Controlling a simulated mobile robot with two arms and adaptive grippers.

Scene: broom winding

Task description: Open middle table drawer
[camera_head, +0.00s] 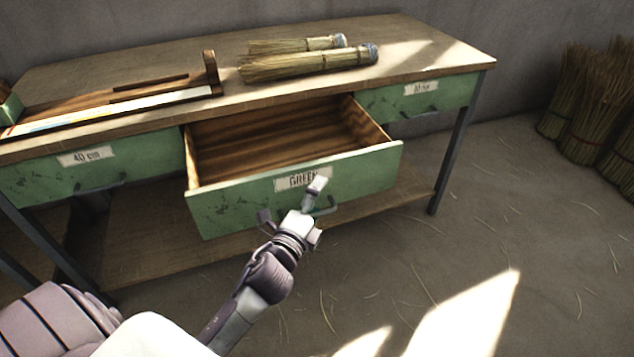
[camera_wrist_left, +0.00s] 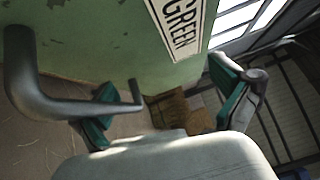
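The middle table drawer (camera_head: 300,190) has a green front labelled GREEN. It is pulled well out, and its bare wooden inside looks empty. Its dark handle (camera_head: 325,209) is partly hidden by my left gripper (camera_head: 291,202), which is in front of the drawer. In the left wrist view, the fingers of the left gripper (camera_wrist_left: 168,106) are apart. One end of the handle (camera_wrist_left: 45,100) shows between them, and the fingers are not closed on it. The label (camera_wrist_left: 180,25) is close above. My right gripper is not in view.
The table (camera_head: 440,55) has a drawer labelled 40 cm (camera_head: 90,170) on the left and another drawer (camera_head: 420,95) on the right, both shut. Straw bundles (camera_head: 310,62) and a wooden jig (camera_head: 120,105) lie on top. More straw (camera_head: 595,115) stands at right.

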